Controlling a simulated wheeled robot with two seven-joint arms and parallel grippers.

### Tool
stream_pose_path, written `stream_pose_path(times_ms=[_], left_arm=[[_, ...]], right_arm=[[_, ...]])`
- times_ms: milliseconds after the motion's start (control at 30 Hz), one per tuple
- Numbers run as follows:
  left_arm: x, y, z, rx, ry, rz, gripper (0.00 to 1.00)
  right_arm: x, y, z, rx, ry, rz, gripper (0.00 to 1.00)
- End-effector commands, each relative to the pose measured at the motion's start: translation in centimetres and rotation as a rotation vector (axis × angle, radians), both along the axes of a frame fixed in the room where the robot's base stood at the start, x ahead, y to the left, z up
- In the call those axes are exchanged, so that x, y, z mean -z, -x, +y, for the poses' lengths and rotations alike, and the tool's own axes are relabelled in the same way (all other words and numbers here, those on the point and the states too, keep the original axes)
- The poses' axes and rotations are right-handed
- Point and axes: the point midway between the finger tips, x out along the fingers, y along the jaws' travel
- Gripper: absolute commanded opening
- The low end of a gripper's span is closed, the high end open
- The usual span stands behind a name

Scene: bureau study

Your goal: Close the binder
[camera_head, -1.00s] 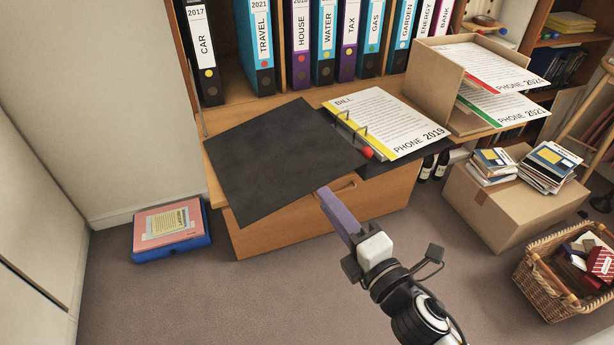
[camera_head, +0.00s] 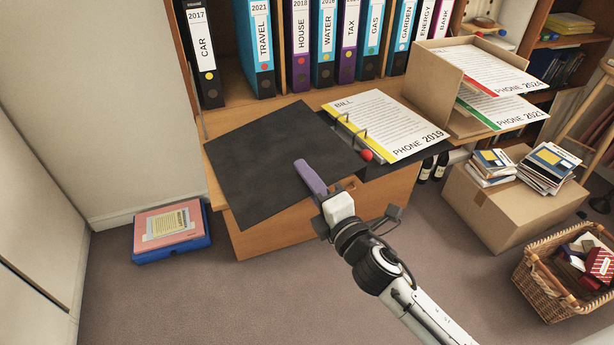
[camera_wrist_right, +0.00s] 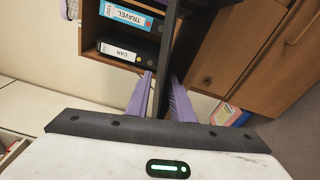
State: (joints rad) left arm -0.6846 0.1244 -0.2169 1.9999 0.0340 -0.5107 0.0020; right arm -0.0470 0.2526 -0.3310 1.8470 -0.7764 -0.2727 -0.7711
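The binder lies open on the desk. Its black cover (camera_head: 270,155) is spread to the left, and its inner side with metal rings and a "BILL PHONE 2019" sheet (camera_head: 385,122) is on the right. My right gripper (camera_head: 304,168) is at the cover's front right edge, one purple finger over its top. In the right wrist view the cover (camera_wrist_right: 166,60) shows edge-on between the two fingers (camera_wrist_right: 162,88). Whether they press on it cannot be told. In the head view the lower finger is hidden. My left gripper is not in view.
A red ball-like object (camera_head: 366,155) sits by the rings. A paper holder (camera_head: 436,80) stands to the right, and several upright binders (camera_head: 262,45) line the shelf behind. A cardboard box (camera_head: 510,205) and a wicker basket (camera_head: 545,285) stand on the floor at right.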

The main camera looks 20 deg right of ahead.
Motion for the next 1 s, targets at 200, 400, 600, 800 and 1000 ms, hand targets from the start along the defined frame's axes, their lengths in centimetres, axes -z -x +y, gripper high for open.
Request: stream_pose_path(times_ms=[200,400,600,800,1000], left_arm=[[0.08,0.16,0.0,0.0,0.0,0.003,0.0],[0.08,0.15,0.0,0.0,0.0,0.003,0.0],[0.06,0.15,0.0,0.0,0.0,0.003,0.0],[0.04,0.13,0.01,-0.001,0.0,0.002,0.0],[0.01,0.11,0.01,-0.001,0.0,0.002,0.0]], right_arm=[[0.0,0.02,-0.01,0.0,0.0,0.0,0.0],[0.01,0.03,-0.02,0.001,0.0,0.0,0.0],[0.01,0.04,-0.02,0.001,0.0,0.0,0.0],[0.02,0.04,-0.03,0.001,0.0,0.001,0.0],[0.03,0.04,-0.03,0.001,0.0,0.001,0.0]])
